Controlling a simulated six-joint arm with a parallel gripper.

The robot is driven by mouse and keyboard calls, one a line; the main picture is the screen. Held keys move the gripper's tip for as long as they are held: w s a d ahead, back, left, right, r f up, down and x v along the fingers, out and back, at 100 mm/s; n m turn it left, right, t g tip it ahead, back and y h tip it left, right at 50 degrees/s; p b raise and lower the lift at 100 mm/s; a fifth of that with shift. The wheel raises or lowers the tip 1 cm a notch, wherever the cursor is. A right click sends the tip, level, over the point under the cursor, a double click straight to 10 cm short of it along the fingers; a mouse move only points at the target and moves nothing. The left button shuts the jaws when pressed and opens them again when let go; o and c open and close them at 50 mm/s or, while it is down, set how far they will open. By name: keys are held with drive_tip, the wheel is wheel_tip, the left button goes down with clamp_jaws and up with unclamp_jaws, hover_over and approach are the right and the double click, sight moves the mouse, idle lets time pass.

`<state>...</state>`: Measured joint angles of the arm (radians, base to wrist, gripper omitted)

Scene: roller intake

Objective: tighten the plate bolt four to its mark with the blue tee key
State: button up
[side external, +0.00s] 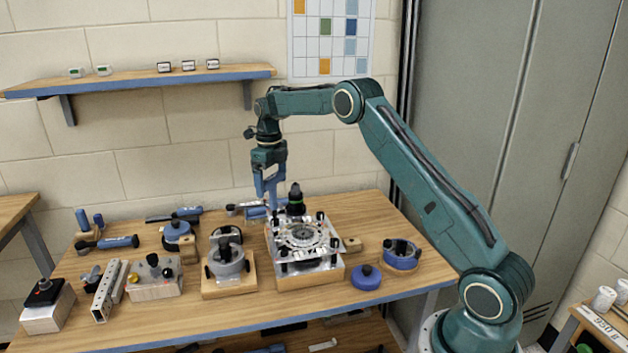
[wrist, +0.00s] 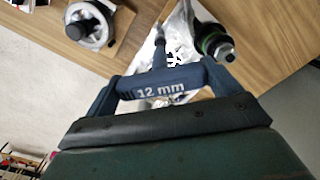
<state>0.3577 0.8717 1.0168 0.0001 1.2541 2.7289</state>
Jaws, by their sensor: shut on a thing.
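My gripper (side external: 267,197) points down over the back left of the plate fixture in the side view. In the wrist view my gripper (wrist: 163,84) is shut on the blue tee key (wrist: 160,90), across its handle marked "12 mm". The key's shaft runs away from the handle toward the bright metal below; its tip is too small to read. The metal plate (side external: 285,268) sits on a wooden block, with black-headed bolts around its corners and a round slotted part in the middle. I cannot tell which bolt is four, see its mark, or tell whether the key touches a bolt.
A black cylinder with a green ring (side external: 295,200) stands beside my gripper, and also close in the wrist view (wrist: 213,42). A grey round housing (side external: 226,262) stands left of the plate. A blue knob (side external: 366,277) and blue ring (side external: 401,255) lie right.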

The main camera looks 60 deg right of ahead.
drive_tip(key=shift+r, duration=2.05)
